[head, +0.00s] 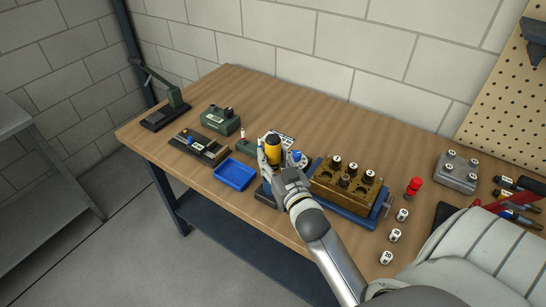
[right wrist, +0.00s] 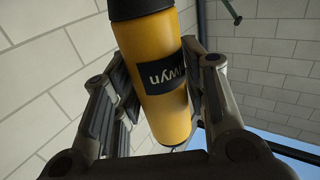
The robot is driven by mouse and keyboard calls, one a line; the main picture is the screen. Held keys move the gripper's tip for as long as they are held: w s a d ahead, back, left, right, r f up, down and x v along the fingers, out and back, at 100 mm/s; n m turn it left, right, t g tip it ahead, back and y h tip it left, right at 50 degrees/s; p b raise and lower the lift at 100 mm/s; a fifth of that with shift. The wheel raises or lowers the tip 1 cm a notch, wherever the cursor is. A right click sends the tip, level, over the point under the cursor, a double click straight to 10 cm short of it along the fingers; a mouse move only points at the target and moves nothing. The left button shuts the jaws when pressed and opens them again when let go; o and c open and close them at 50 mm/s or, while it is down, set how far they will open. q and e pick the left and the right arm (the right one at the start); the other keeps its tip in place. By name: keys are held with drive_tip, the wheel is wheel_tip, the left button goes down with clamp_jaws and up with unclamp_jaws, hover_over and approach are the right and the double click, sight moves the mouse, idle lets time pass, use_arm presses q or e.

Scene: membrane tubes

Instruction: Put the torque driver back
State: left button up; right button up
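The torque driver (head: 273,146), a yellow cylinder with a black top, stands roughly upright between the fingers of my right gripper (head: 272,158), above the middle of the workbench. In the right wrist view the yellow body (right wrist: 160,85) carries a dark label and leans slightly. The right fingers (right wrist: 160,90) lie against both its sides, shut on it. Its lower end is hidden by the gripper in the head view, so I cannot tell whether it touches anything below. My left gripper is not in view.
A blue tray (head: 234,175) lies to the left. A green box (head: 221,121) and lever press (head: 172,101) stand farther left. A red item (head: 413,187) and white-topped pieces (head: 396,235) lie right.

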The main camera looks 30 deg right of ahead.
drive_tip(key=shift+o, duration=1.1)
drive_tip(key=shift+r, duration=0.1)
drive_tip(key=s+a+b, duration=0.2)
drive_tip(key=s, duration=0.9)
drive_tip(key=shift+s+a+b, duration=0.2)
drive_tip(key=shift+s+b, duration=0.2)
